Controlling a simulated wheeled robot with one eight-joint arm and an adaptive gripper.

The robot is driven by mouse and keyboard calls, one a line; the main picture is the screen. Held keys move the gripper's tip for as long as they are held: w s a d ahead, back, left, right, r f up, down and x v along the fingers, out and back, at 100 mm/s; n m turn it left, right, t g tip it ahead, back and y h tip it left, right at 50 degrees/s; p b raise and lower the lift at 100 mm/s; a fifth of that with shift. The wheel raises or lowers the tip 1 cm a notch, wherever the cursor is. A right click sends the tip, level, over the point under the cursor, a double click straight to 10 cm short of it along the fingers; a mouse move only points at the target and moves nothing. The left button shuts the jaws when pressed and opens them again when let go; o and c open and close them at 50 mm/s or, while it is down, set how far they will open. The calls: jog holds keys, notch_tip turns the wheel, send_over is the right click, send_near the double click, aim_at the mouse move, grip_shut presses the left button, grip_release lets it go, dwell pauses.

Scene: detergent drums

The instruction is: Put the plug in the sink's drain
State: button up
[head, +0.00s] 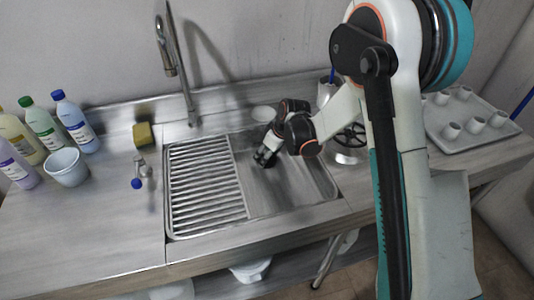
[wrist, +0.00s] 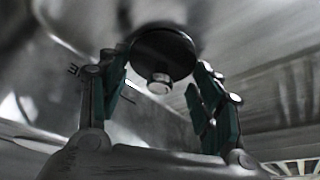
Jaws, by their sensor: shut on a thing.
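My gripper (head: 265,158) is low inside the sink basin (head: 305,185), towards its back left. In the wrist view my gripper (wrist: 160,65) has its two teal-padded fingers on either side of the plug, a dark round disc (wrist: 165,45) with a small metal knob (wrist: 160,84) facing the camera. The fingers are shut on the plug's rim. The basin's shiny metal is close behind the plug. The drain cannot be made out in either view, and I cannot tell whether the plug touches the basin floor. In the head view the plug is hidden by my gripper.
A ribbed drainboard (head: 205,185) lies left of the basin, with the tap (head: 180,70) behind it. Bottles (head: 75,120), a pale cup (head: 67,166) and a sponge (head: 143,134) stand left.

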jog(key=shift+f, duration=0.3)
jog(key=o, duration=1.2)
jog(key=shift+c, duration=0.2)
jog(key=shift+r, duration=0.1)
jog(key=v, duration=1.2)
jog(key=s+d+r+m+t+h, duration=0.1)
jog(key=s+d+r+m+t, duration=0.1)
jog(key=s+d+r+m, duration=0.4)
jog(key=s+d+r+m+t+h, duration=0.1)
jog(key=s+d+r, duration=0.5)
jog(key=s+r, duration=0.5)
jog(key=s+d+f+m+t+h, duration=0.1)
jog(key=s+d+f+m, duration=0.1)
jog(key=s, duration=0.9)
jog(key=shift+d+f+m, duration=0.15)
jog(key=shift+d+m, duration=0.55)
jog(key=shift+d, duration=0.25)
